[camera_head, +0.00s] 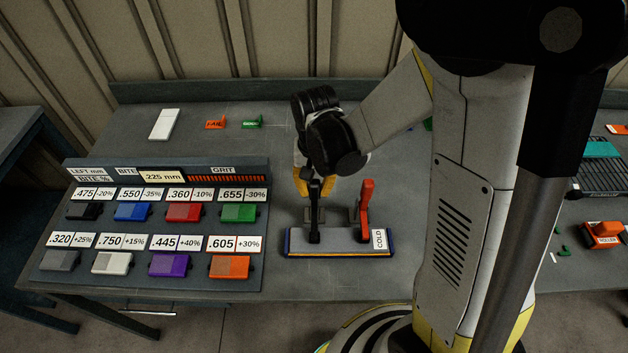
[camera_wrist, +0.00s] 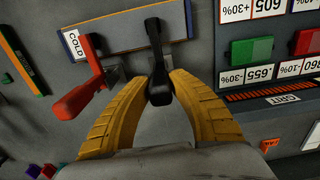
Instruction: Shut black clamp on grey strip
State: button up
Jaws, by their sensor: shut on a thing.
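The grey strip (camera_head: 340,245) lies on a blue-edged base at the front of the table, with a COLD label at its right end. It also shows at the top of the wrist view (camera_wrist: 120,33). The black clamp (camera_head: 315,228) stands at the strip's back edge, left of the red clamp (camera_head: 365,200), its arm reaching over the strip. Its handle (camera_wrist: 159,88) is between the yellow fingers of my gripper (camera_wrist: 165,82), which is shut on it. The handle looks roughly upright in the head view. I cannot tell whether the clamp's foot presses the strip.
The red clamp's upright handle stands close to the right of my gripper. A panel (camera_head: 150,280) of several coloured blocks with number labels is at the left. A white card (camera_head: 164,124), an orange piece and a green piece lie at the back.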

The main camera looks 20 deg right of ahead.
jog(key=o, duration=0.8)
jog(key=shift+r+p, duration=2.5)
jog(key=shift+r, duration=1.05)
jog(key=shift+s+b, duration=0.1)
jog(key=shift+b, duration=0.4)
